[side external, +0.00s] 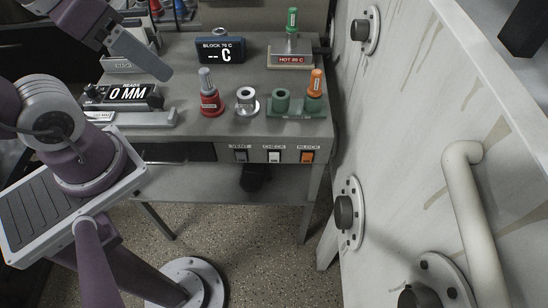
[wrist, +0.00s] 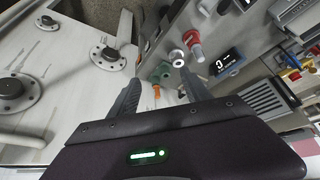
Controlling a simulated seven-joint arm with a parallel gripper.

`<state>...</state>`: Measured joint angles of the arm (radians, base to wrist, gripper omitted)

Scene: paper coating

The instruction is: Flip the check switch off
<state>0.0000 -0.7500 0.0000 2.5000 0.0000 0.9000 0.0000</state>
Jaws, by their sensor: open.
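The check switch (side external: 274,156) is a small pale rocker under a CHECK label on the front panel of the grey bench, in the side external view. It sits between the vent switch (side external: 240,156) and the orange block switch (side external: 307,156). I cannot tell its rocker position. My gripper (side external: 166,74) is above the bench at upper left, well apart from the switch. In the wrist view, the jaws of my gripper (wrist: 158,80) are spread and empty. I cannot make out the check switch clearly in that view.
On the bench stand a red holder (side external: 210,102), a metal ring stand (side external: 246,101), green holders (side external: 282,103), an orange-topped tool (side external: 315,84), a hot plate block (side external: 290,58) and displays (side external: 220,50). A large pale wall with knobs and a pipe (side external: 462,190) stands right. Space before the panel is clear.

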